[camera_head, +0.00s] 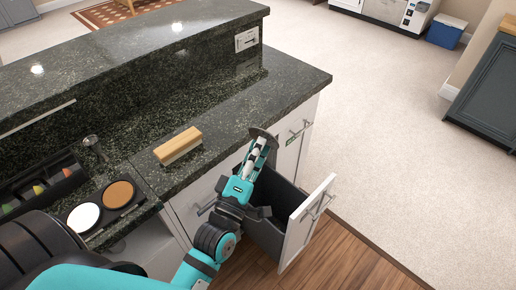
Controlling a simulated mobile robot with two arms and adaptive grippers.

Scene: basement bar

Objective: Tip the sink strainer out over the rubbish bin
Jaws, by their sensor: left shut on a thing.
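My left gripper (260,146) is shut on a dark, thin, curved-edged thing (267,135), which appears to be the sink strainer. It is held above the pull-out cabinet, near the front edge of the counter. Only its dark edge shows past the fingers; any contents are hidden. The rubbish bin (266,238) is the dark grey container in the pulled-out white-fronted drawer, directly below and slightly right of the gripper. My wrist hides part of the bin's opening. My right gripper is not in view.
The dark granite counter (225,130) borders the bin's left side. A small tap (95,147) stands behind. Floor right of the drawer is clear.

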